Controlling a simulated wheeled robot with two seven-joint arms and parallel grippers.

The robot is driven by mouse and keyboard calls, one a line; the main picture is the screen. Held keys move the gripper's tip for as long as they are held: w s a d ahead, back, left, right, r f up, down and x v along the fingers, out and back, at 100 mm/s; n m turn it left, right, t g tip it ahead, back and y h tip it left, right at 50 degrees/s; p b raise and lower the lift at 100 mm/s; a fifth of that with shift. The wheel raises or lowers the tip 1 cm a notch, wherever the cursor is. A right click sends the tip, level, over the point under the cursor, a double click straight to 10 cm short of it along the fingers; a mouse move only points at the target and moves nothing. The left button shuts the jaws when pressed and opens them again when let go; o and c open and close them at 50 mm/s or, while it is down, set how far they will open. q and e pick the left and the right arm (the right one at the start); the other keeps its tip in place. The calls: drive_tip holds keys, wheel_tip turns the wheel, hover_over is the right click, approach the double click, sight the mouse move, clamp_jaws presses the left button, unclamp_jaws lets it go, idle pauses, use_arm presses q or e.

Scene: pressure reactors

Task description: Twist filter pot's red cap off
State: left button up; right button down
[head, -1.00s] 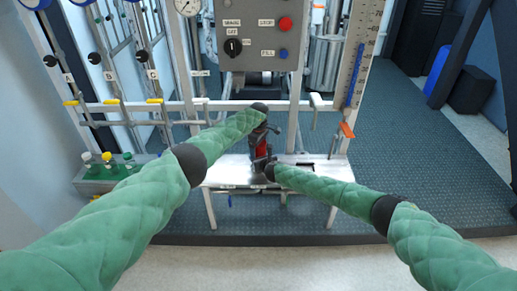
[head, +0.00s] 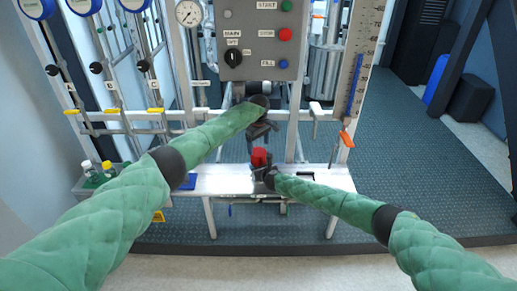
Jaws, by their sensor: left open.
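The filter pot's red cap (head: 259,157) shows in the head view, near the middle of the steel bench. The pot's body below it is mostly hidden by my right gripper. My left gripper (head: 263,132) is open and empty above the red cap, with a small gap between them. My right gripper (head: 265,176) is at the pot's lower part, just under the cap. Its fingers are small and dark, and I cannot tell whether they are closed on the pot.
The steel bench (head: 225,183) has a blue pad (head: 188,182) on its left part. A control panel (head: 260,40) with knobs and buttons hangs above. A rack with green- and yellow-capped bottles (head: 107,168) stands at the left. A ruler post (head: 357,85) rises at the right.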

sight(259, 152)
use_arm(q)
drive_tip(key=shift+f, duration=3.85)
drive_tip(key=c, duration=1)
drive_tip(key=shift+o, duration=0.2)
drive_tip(key=shift+n, duration=1.5)
